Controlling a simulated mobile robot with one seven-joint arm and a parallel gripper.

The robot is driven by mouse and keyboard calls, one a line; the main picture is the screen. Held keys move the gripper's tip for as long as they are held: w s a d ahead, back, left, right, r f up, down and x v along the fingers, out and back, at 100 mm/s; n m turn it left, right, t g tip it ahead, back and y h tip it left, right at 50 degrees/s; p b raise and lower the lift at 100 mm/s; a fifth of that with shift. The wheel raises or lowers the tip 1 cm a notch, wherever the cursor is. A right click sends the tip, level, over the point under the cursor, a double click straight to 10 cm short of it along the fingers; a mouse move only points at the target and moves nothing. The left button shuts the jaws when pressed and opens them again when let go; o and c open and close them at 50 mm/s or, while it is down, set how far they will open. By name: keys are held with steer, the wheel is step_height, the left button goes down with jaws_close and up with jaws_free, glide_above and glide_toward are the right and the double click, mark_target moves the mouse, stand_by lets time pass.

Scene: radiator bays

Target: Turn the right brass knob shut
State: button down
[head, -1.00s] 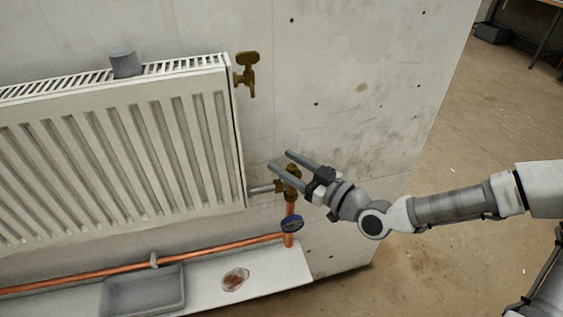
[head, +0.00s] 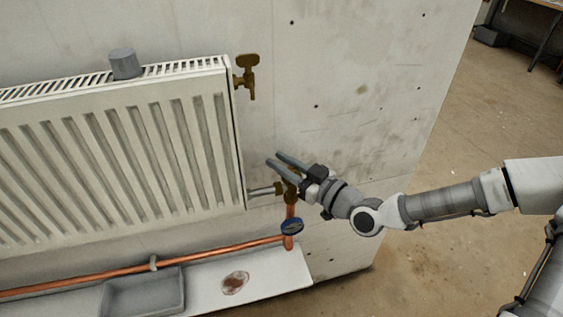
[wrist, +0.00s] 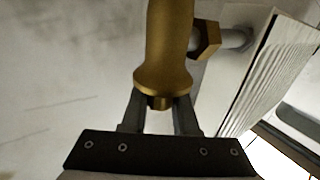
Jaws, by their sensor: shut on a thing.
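The lower brass valve (head: 280,189) sits at the radiator's lower right corner, on top of a vertical copper pipe. My gripper (head: 273,158) is at this valve, its two grey fingers nearly parallel and covering its upper part in the head view. In the wrist view a brass body (wrist: 166,45) with a flared collar runs down towards my gripper (wrist: 160,103). The fingers are shut on the brass piece at the collar's end, one on each side. How far the knob is turned cannot be told.
The white radiator (head: 110,170) fills the left. Another brass valve (head: 247,76) is at its upper right corner. A grey tray (head: 143,293) and a brownish stain (head: 235,283) are on the white ledge.

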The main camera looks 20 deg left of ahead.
steer(key=shift+f+m+t+h, duration=0.1)
steer(key=shift+m+t+h, duration=0.25)
steer(key=shift+t, duration=0.25)
steer(key=shift+w+d+m+t+h+b, duration=0.25)
steer(key=shift+d+m+t+h+b, duration=0.3)
steer(key=shift+m+t+h+b, duration=1.6)
steer(key=shift+w+d+m+t+h+b, duration=0.3)
steer(key=shift+d+m+t+h+b, duration=0.35)
steer(key=shift+m+h, duration=2.9)
steer(key=shift+w+d+m+t+h+b, duration=0.4)
steer(key=shift+m+t+h+b, duration=1.2)
steer(key=shift+h, duration=2.45)
steer(key=shift+s+d+m, duration=0.15)
steer(key=shift+d+m, duration=0.05)
steer(key=shift+m, duration=0.05)
steer(key=c, duration=0.7)
jaws_free()
